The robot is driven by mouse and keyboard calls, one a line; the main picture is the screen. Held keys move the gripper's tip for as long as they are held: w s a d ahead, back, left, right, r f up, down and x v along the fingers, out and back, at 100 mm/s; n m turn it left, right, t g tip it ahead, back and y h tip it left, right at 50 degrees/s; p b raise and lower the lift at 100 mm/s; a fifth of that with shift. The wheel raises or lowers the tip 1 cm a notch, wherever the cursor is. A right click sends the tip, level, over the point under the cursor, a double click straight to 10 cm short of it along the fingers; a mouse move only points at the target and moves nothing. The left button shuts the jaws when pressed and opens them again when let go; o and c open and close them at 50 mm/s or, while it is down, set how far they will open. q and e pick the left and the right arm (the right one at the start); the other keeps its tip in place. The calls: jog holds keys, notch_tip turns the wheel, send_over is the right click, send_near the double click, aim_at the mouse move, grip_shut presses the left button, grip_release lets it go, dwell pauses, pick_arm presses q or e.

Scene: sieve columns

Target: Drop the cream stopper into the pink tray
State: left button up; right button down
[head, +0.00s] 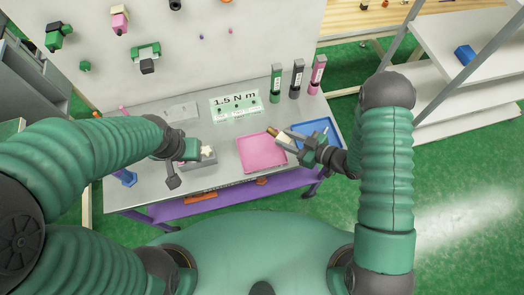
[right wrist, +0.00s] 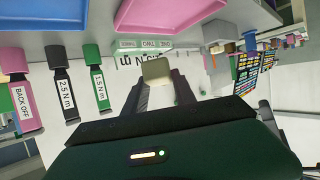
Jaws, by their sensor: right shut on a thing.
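My right gripper (head: 284,138) is shut on the cream stopper (right wrist: 157,69), a pale block between the two fingertips in the right wrist view. In the head view, the held stopper (head: 272,131) shows small at the fingertips, over the back right part of the pink tray (head: 258,158). The tray looks empty in the head view, and it shows at the top of the right wrist view (right wrist: 165,14). My left gripper (head: 188,150) is beside a grey box (head: 198,163) with cream pieces in it; its fingers are not clear.
A blue tray (head: 327,126) lies right of the pink tray, partly behind my right gripper. A "1.5 N m" sign (head: 236,103) and green, dark and pink labelled tools (head: 276,84) stand at the back. A white panel rises behind the table (head: 222,140).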

jog(key=b, duration=0.1)
send_over(271, 155)
jog(key=f, duration=0.4)
jog(key=shift+w+d, duration=0.15)
jog(key=shift+d, duration=0.1)
jog(key=f+b, duration=0.4)
jog(key=f, duration=0.1)
jog(key=shift+a, duration=0.3)
jog(key=shift+d+f+b, duration=0.1)
jog(key=shift+f+b, duration=0.3)
jog(key=shift+r, duration=0.1)
jog(key=c, duration=1.1)
grip_release()
jog(key=shift+o, duration=0.8)
